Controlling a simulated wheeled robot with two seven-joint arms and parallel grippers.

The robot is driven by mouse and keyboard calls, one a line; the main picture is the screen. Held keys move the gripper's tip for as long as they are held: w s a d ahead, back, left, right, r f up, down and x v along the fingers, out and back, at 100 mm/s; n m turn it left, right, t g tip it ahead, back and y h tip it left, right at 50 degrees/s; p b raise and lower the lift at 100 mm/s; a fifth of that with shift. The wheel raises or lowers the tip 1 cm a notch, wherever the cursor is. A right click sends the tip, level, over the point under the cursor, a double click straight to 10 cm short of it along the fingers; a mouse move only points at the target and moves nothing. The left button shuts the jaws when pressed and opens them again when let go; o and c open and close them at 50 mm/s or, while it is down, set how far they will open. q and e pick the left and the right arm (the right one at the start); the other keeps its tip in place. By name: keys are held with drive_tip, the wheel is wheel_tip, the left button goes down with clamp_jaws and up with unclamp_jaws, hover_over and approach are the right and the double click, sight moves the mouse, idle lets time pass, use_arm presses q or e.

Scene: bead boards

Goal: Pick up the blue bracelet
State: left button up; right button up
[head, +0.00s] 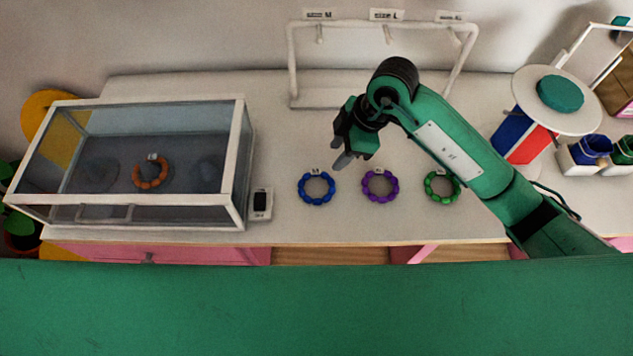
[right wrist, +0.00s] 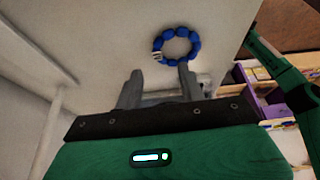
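The blue bracelet (head: 316,201), a ring of beads with a small white tag, lies flat on the white table in the head view. It also shows in the right wrist view (right wrist: 186,37), beyond the fingertips. My right gripper (head: 343,163) is above the table, just behind and to the right of the bracelet. In the right wrist view its two fingers (right wrist: 158,84) stand apart with nothing between them. My left gripper is not in view.
A purple bracelet (head: 368,199) and a green bracelet (head: 428,193) lie to the right. A glass case (head: 240,165) with an orange bracelet (head: 135,178) stands at left, a small device (head: 260,204) beside it. A white rack (head: 292,62) stands behind.

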sight(316, 171)
drive_tip(key=x, duration=0.3)
drive_tip(key=shift+a+f, duration=0.1)
drive_tip(key=a+f, duration=0.1)
drive_tip(key=a+f+p, duration=0.2)
drive_tip(key=f, duration=0.1)
drive_tip(key=shift+w, duration=0.3)
drive_tip(key=shift+f, duration=0.25)
clamp_jaws()
